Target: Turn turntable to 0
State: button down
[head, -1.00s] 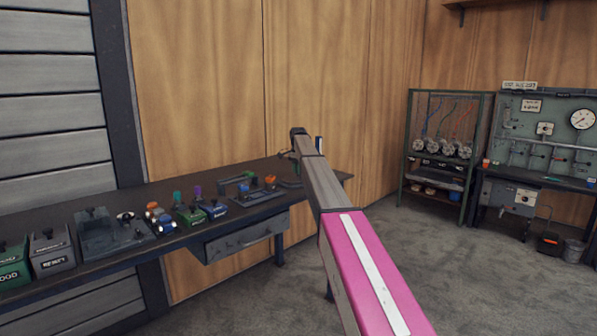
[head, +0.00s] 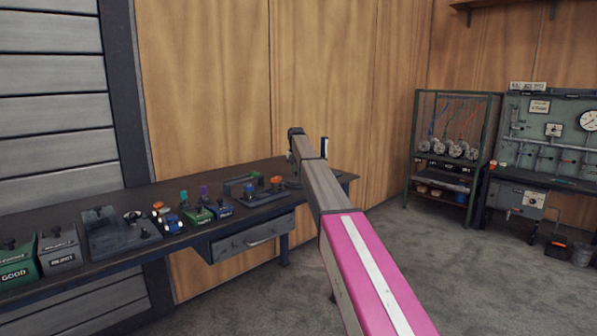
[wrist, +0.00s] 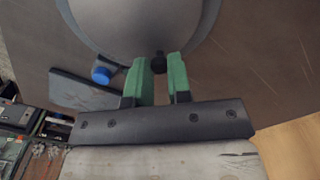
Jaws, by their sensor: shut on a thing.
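The turntable (wrist: 150,22) is a round grey disc with a darker rim at the top of the wrist view. A small black knob (wrist: 158,64) stands at its near edge. My gripper (wrist: 162,68) has green fingers, shut on this knob from both sides. In the head view my arm reaches over the far right end of the bench, and its links hide the gripper and most of the turntable. No scale or zero mark is readable.
The dark bench (head: 50,216) runs along the wall. A blue knob (wrist: 101,75) on a dark plate lies left of the turntable. Several small fixtures and boxes, including a green box (head: 18,265), stand further left. Open floor (head: 440,265) lies to the right.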

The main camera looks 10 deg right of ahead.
jog(key=n, duration=0.1)
jog(key=a+n, duration=0.1)
jog(key=n, duration=0.1)
jog(key=a+n, duration=0.1)
jog(key=n, duration=0.1)
jog(key=shift+s+a, duration=0.1)
jog(key=shift+s, duration=0.3)
jog(key=shift+n, duration=0.4)
jog(key=c, duration=1.1)
grip_release()
jog(key=shift+o, duration=0.2)
jog(key=shift+r, duration=0.1)
notch_tip(320, 180, up, 11)
jog(key=shift+f, duration=0.2)
jog(key=shift+s, duration=0.1)
